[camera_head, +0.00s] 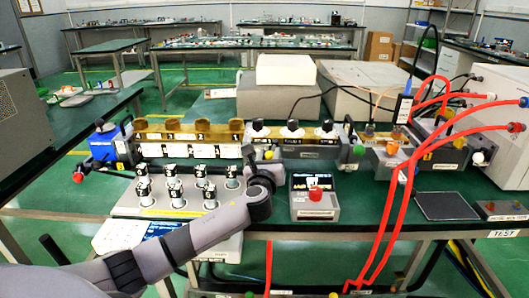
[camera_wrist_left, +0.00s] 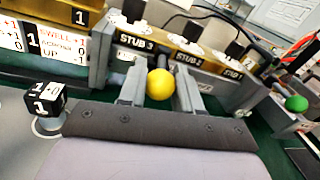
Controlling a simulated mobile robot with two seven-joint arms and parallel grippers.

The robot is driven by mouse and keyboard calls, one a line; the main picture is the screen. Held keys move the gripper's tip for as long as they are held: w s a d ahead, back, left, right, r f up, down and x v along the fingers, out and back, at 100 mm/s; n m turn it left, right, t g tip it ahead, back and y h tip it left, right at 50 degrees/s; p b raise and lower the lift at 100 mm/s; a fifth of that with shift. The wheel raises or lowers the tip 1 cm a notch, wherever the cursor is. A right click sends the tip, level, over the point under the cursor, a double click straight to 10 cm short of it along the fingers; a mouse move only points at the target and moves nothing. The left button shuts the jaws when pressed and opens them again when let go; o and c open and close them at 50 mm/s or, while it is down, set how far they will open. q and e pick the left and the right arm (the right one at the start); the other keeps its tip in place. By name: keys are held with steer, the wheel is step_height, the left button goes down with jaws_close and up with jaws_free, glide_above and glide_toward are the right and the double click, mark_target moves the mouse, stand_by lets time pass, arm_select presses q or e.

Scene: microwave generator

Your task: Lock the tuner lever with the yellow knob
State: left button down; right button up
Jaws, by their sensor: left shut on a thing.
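The brass-coloured stub tuner (camera_head: 300,141) sits at the back of the bench, with several dark-topped stub knobs along it. In the left wrist view its labels read STUB 3, STUB 2 and a partly hidden third (camera_wrist_left: 188,58). The yellow knob (camera_wrist_left: 160,84) is at the tuner's front left end, between the two fingers of my left gripper (camera_wrist_left: 159,92), which is shut on it. In the head view the yellow knob (camera_head: 268,155) shows just above my left gripper (camera_head: 263,165); most of the lever is hidden. My right gripper is out of view.
A numbered block rack (camera_head: 180,210) stands in front, left of my wrist. A grey box with a red button (camera_head: 316,195) is close on the right. A green knob (camera_head: 359,151) is at the tuner's right end. Red hoses (camera_head: 385,225) hang farther right.

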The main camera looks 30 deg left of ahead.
arm_select(q)
steer(key=shift+w+d+n+g+y+b, duration=0.3)
steer(key=shift+d+n+g+y, duration=0.2)
steer(key=shift+n+g+y, duration=0.5)
steer(key=shift+w+d+n+g+y+b, duration=0.15)
steer(key=shift+w+d+n+g+y, duration=0.25)
steer(key=shift+n+g+y, duration=0.6)
steer(key=shift+w+d+n+g+y+b, duration=0.25)
steer(key=shift+d+n+g+y, duration=0.4)
steer(key=shift+y, duration=0.65)
steer(key=shift+a, duration=0.1)
steer(key=c, duration=0.8)
jaws_free()
steer(key=shift+s, duration=0.1)
steer(key=shift+p+v, duration=0.3)
steer(key=shift+v, duration=3.2)
